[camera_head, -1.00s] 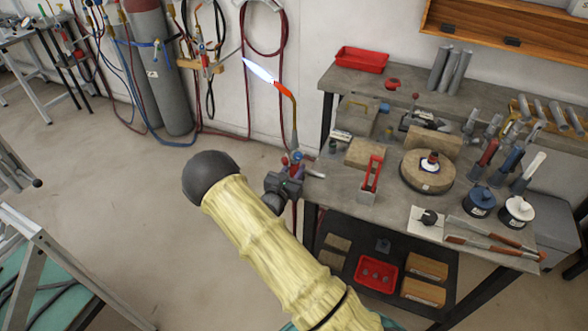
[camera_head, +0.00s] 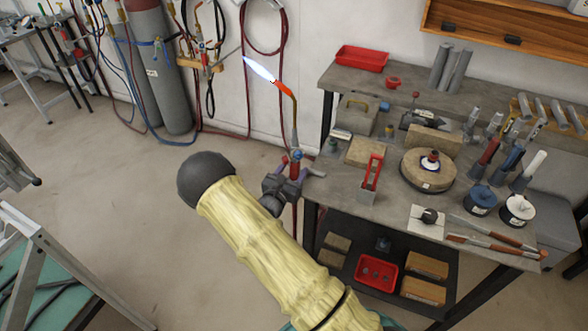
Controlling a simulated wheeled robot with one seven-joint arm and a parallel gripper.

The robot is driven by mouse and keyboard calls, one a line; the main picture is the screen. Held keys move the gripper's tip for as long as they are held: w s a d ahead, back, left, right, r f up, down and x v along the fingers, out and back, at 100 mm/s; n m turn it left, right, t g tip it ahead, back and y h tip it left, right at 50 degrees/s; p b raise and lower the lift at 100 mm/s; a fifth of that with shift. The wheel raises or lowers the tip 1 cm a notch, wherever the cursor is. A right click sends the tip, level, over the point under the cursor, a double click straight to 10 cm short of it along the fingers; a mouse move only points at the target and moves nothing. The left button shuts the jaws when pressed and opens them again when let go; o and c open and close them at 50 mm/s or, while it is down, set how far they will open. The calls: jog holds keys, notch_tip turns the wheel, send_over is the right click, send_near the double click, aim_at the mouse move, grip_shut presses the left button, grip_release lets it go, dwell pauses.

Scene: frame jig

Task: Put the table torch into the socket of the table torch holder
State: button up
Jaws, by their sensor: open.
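The lit table torch (camera_head: 295,138) stands upright at the left edge of the workbench, with a bent neck, orange tip and blue-white flame pointing up-left. Its red lower body (camera_head: 295,170) shows between the fingers of my gripper (camera_head: 294,170). The gripper is open around it; whether a finger touches it I cannot tell. The torch's foot is hidden behind the gripper. A red upright frame on a grey block (camera_head: 367,197), right of the torch on the bench, looks like the table torch holder; its socket is not clear.
The workbench (camera_head: 335,180) also bears a round wooden block (camera_head: 427,172), blue and white pots (camera_head: 481,200), tools and a red tray (camera_head: 361,59). Gas cylinders and hoses stand at the wall on the left.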

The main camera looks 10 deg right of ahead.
jog(key=b+v, duration=0.1)
jog(key=v, duration=1.5)
jog(key=shift+b, duration=0.35)
jog(key=s+d+r+m+g+p, duration=0.2)
jog(key=s+d+r+m+g, duration=0.1)
jog(key=s+d+m+g, duration=0.45)
jog(key=s+d+r+m+g+p, duration=0.2)
jog(key=s+d+r+m+g, duration=0.2)
jog(key=s+d+m+g, duration=0.3)
jog(key=s+a+r+m+t+y+p, duration=0.1)
jog(key=a+r+m+y+p, duration=0.3)
jog(key=r+m+y, duration=0.6)
jog(key=r+m+t, duration=0.1)
jog(key=m, duration=0.3)
jog(key=shift+a+r+t, duration=0.15)
jog(key=shift+r+t, duration=0.15)
jog(key=shift+t, duration=0.05)
